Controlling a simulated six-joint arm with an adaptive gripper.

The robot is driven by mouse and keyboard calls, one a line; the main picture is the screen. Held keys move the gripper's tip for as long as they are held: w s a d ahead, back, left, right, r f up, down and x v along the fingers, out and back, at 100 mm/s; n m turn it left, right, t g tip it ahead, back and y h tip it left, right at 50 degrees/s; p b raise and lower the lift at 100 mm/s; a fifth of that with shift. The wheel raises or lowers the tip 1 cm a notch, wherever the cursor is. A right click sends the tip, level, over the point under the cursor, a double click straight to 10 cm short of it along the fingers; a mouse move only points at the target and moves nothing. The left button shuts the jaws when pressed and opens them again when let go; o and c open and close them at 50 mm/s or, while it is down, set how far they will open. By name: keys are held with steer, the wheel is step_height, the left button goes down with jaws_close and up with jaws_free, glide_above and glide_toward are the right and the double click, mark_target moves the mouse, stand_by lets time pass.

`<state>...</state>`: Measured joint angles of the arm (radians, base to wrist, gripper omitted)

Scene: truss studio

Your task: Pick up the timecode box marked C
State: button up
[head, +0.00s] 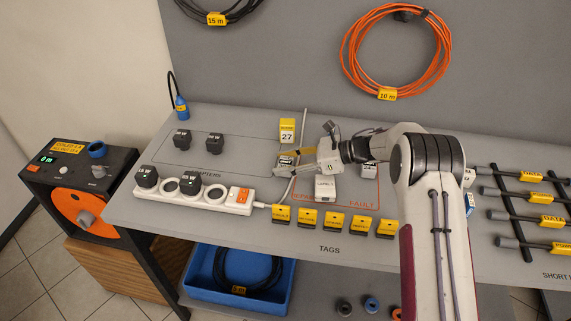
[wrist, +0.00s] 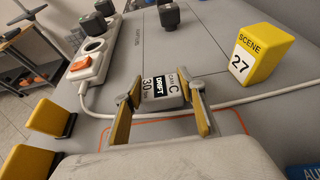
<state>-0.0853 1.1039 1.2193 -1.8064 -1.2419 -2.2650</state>
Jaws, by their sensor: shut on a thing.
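The timecode box marked C (wrist: 163,90), grey with a white and black label reading "DRIFT 30", sits between the two yellow-padded fingers of my gripper (wrist: 163,100) in the wrist view. The fingers are shut on its sides. In the head view my gripper (head: 291,160) is left of the wrist, over the back of the marked bench area, and partly covers the box (head: 285,162). Whether the box touches the bench is hard to tell.
A yellow "SCENE 27" block (head: 287,131) stands just behind my gripper. A white cable runs close by from the power strip (head: 206,195). Another light box (head: 325,187) and a partly hidden one (head: 369,171) are nearby. Yellow tags (head: 307,219) line the front.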

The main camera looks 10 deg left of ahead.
mark_target(286, 162)
step_height(286, 162, up, 10)
steer(key=shift+f, duration=0.15)
stand_by(0.4)
